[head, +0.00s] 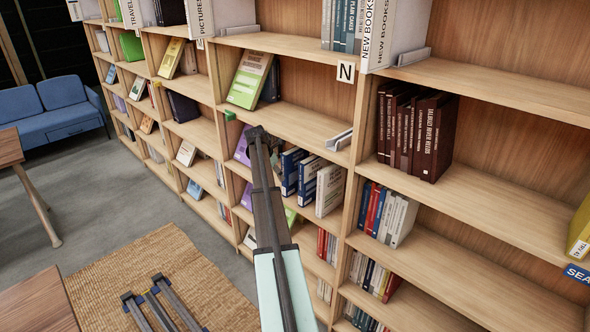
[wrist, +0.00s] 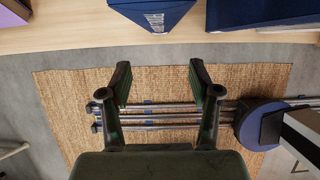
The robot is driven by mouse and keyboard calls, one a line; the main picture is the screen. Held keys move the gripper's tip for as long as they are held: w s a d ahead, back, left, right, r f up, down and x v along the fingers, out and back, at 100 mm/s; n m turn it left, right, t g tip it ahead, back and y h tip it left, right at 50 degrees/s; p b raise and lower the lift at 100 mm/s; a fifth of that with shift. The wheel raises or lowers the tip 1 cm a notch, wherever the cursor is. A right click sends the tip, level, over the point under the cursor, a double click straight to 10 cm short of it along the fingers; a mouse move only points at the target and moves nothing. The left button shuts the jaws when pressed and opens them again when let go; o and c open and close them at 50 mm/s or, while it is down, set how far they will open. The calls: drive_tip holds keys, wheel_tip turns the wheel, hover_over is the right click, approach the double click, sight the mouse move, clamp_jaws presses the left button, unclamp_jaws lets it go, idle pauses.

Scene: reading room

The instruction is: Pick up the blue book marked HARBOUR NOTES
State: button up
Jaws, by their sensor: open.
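Blue books with white labels stand on the middle shelf in the head view, one at the left (head: 290,168) and one beside it (head: 309,178). Their titles are too small to read, so I cannot tell which is HARBOUR NOTES. In the wrist view a blue book (wrist: 150,13) with unreadable pale lettering shows at the top edge, and a larger dark blue shape (wrist: 260,11) lies right of it. My gripper (wrist: 158,82) is open and empty, its fingers apart over the floor, short of the shelf edge. In the head view its fingers cannot be made out.
A white book (head: 329,190) stands right of the blue ones, and a purple book (head: 243,147) leans to their left. A metal bookend (head: 340,139) sits on the shelf above. The woven rug (wrist: 70,110) lies below my gripper. A blue sofa (head: 50,110) is far left.

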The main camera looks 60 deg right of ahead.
sight(295, 170)
drive_tip(key=d+f+p, duration=0.2)
drive_tip(key=d+f, duration=0.2)
drive_tip(key=shift+s+d+f, duration=0.4)
drive_tip(key=shift+r, duration=0.1)
clamp_jaws()
